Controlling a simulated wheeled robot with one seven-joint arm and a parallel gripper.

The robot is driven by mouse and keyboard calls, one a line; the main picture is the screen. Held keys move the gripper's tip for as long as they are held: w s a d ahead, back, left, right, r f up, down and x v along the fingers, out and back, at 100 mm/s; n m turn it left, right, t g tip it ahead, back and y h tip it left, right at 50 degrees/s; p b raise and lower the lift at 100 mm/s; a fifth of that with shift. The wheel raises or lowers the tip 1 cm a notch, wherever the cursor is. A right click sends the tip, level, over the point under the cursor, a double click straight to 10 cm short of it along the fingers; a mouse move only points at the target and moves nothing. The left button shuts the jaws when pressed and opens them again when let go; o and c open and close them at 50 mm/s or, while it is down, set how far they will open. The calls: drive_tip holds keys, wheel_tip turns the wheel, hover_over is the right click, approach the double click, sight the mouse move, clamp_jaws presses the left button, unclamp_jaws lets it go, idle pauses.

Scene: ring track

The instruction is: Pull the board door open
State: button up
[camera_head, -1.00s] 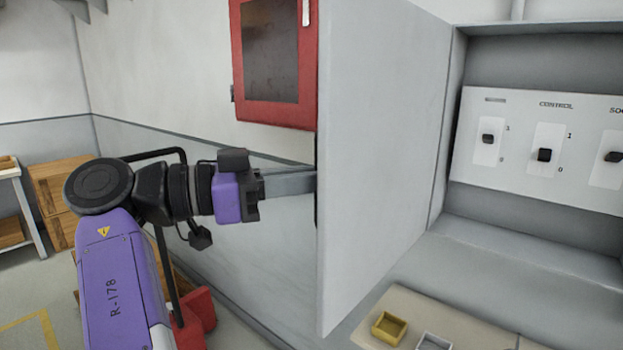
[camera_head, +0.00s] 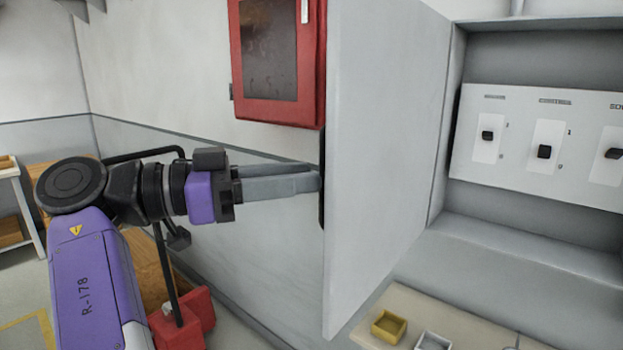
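The board door (camera_head: 385,150) is a light grey panel standing swung out from the board, its edge toward me. The board's recess on the right shows a white control panel (camera_head: 555,140) with several black switches. My gripper (camera_head: 318,180) is at the door's left face, its grey fingers reaching to a dark strip, seemingly the handle (camera_head: 322,205), near the door's free edge. The fingertips and most of the handle are hidden or seen edge-on, so I cannot tell whether the fingers grip it.
A red cabinet (camera_head: 278,110) hangs on the wall behind the door. A yellow tray (camera_head: 388,327) and a grey tray (camera_head: 432,341) sit on a ledge below the board. Red containers (camera_head: 180,318) and wooden boxes stand lower left.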

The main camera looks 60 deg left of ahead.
drive_tip(key=shift+b+v, duration=0.35)
drive_tip(key=shift+v, duration=2.1)
drive_tip(key=shift+s, duration=0.1)
